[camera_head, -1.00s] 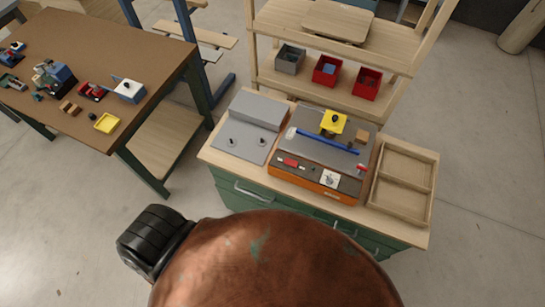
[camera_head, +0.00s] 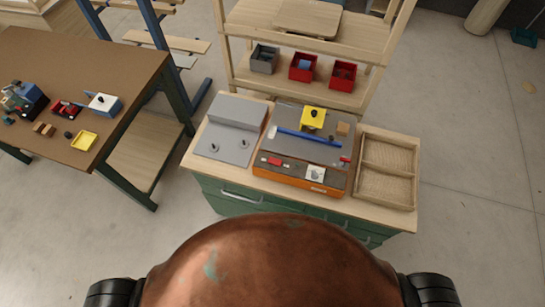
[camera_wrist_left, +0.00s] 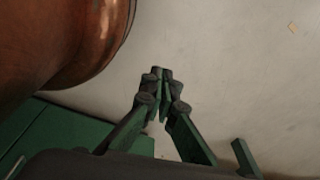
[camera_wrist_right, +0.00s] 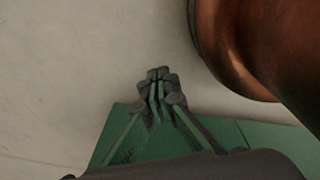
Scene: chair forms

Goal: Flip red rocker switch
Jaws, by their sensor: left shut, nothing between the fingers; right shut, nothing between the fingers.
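The red rocker switch (camera_head: 275,161) is a small red block on the dark front strip of the orange and grey machine (camera_head: 318,186), which stands on a green cabinet with a wooden top. In the left wrist view my left gripper (camera_wrist_left: 160,73) is shut and empty, with bare floor beyond it. In the right wrist view my right gripper (camera_wrist_right: 158,75) is shut and empty, also over the floor. Neither gripper shows in the head view, so both are well away from the switch. A smaller red part (camera_head: 345,159) sits at the machine's right side.
A grey panel with two knobs (camera_head: 226,147) lies left of the machine and a wooden tray (camera_head: 388,188) right of it. A yellow block (camera_head: 313,117) and blue bar (camera_head: 308,136) are on the machine. A shelf with bins (camera_head: 302,66) stands behind; a brown workbench (camera_head: 100,58) stands left.

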